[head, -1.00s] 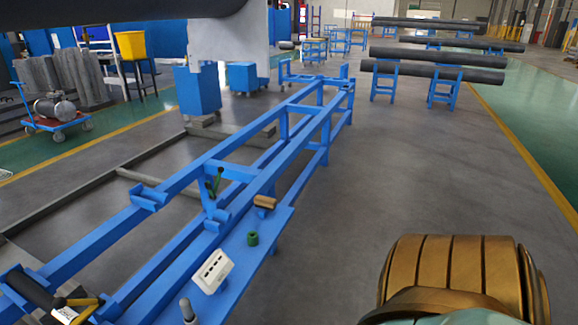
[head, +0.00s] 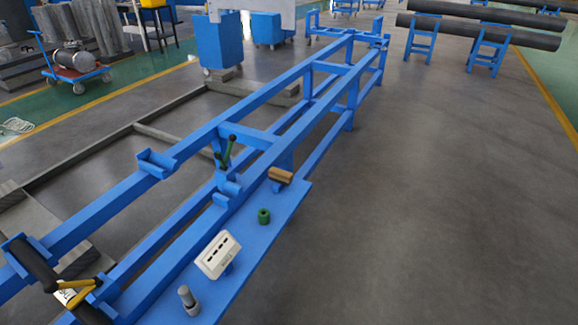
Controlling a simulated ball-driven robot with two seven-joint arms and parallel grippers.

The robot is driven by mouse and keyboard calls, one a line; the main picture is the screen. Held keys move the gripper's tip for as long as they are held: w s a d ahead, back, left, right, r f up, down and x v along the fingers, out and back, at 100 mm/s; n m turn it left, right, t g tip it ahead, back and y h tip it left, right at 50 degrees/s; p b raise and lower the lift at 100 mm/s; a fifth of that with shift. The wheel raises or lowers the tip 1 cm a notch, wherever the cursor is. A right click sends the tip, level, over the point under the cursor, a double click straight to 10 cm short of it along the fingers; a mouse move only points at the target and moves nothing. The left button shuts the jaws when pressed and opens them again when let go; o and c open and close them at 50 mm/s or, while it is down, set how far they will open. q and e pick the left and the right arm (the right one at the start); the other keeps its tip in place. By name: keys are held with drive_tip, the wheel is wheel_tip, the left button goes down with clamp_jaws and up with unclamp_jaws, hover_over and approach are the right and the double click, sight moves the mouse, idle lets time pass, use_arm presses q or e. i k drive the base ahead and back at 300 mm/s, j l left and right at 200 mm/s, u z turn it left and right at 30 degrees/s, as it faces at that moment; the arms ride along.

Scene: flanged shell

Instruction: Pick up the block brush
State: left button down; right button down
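The block brush (head: 280,176), a small piece with a tan-brown top and a dark underside, lies on the blue shelf (head: 262,246) along the right side of the long blue frame, near the shelf's far end. Nothing touches it from above. Neither of my grippers shows in the head view now, so their state cannot be seen.
On the shelf nearer me are a green cylinder (head: 264,216), a white slotted panel (head: 219,255) and a grey knob-like piece (head: 188,300). A green-handled tool (head: 226,152) stands in the frame. The grey floor (head: 430,200) to the right is clear.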

sight(284, 178)
drive_tip(key=i, duration=0.2)
drive_tip(key=u, duration=1.3)
drive_tip(key=z, duration=1.3)
drive_tip(key=i+l+u, duration=0.15)
drive_tip(key=u, duration=0.2)
drive_tip(key=i+l+u, duration=0.2)
drive_tip(key=u, duration=0.15)
drive_tip(key=i+l+u, duration=0.1)
drive_tip(key=l+u, duration=0.25)
drive_tip(key=j, duration=0.1)
